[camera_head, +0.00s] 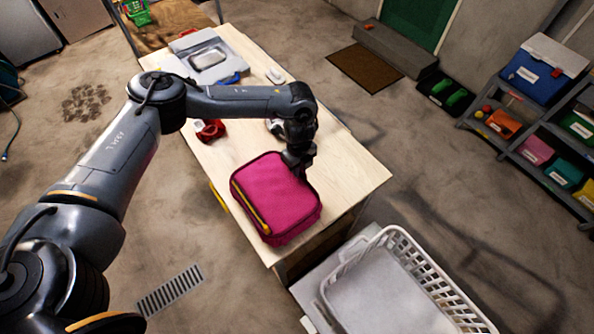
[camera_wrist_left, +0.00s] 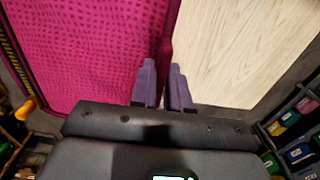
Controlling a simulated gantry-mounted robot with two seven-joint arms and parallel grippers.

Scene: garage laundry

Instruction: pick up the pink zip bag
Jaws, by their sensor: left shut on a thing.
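The pink zip bag (camera_head: 272,193) is at the near end of the light wooden table (camera_head: 350,172), with a yellow zip along its left side. My left gripper (camera_head: 292,162) is at the bag's far right edge. In the left wrist view the bag (camera_wrist_left: 90,50) fills the upper left, and the left gripper's fingers (camera_wrist_left: 163,75) are close together on the bag's edge. The gripper is shut on that edge. Whether the bag's underside touches the table cannot be told. My right gripper is not in view.
A red object (camera_head: 210,131) and a grey tray (camera_head: 208,57) lie farther back on the table. A white laundry basket (camera_head: 415,245) stands at the near right, below the table. Shelves with coloured bins (camera_head: 536,150) stand at the right. The table's right part is clear.

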